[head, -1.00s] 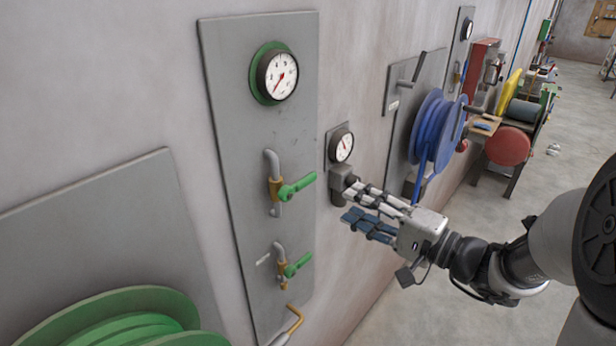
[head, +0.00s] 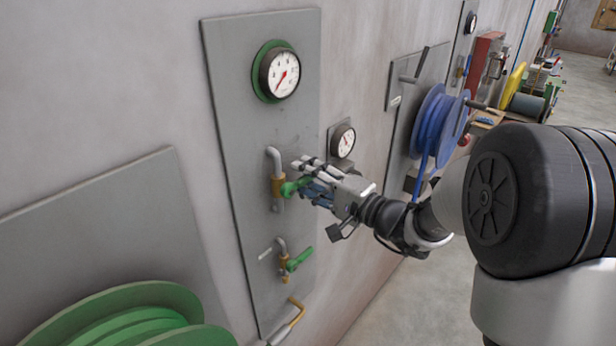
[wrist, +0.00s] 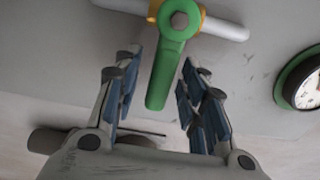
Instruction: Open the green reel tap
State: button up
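Two taps with green lever handles are on a grey wall panel (head: 228,150). The upper green handle (head: 290,187) sits on a brass valve body with a grey pipe. The lower green handle (head: 299,259) is below it. My gripper (head: 306,180) is at the upper tap, partly covering its handle in the head view. In the wrist view, the green handle (wrist: 169,75) extends between the two open fingers (wrist: 152,92), with a gap on each side. I cannot tell from the frames which tap is the reel tap.
A gauge with a green rim (head: 279,73) is above the taps, and a smaller gauge (head: 343,141) is to the right. A green reel (head: 125,318) is at lower left. A blue hose reel (head: 436,125) is farther along the wall.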

grip_shut()
dwell(0.3)
dwell(0.4)
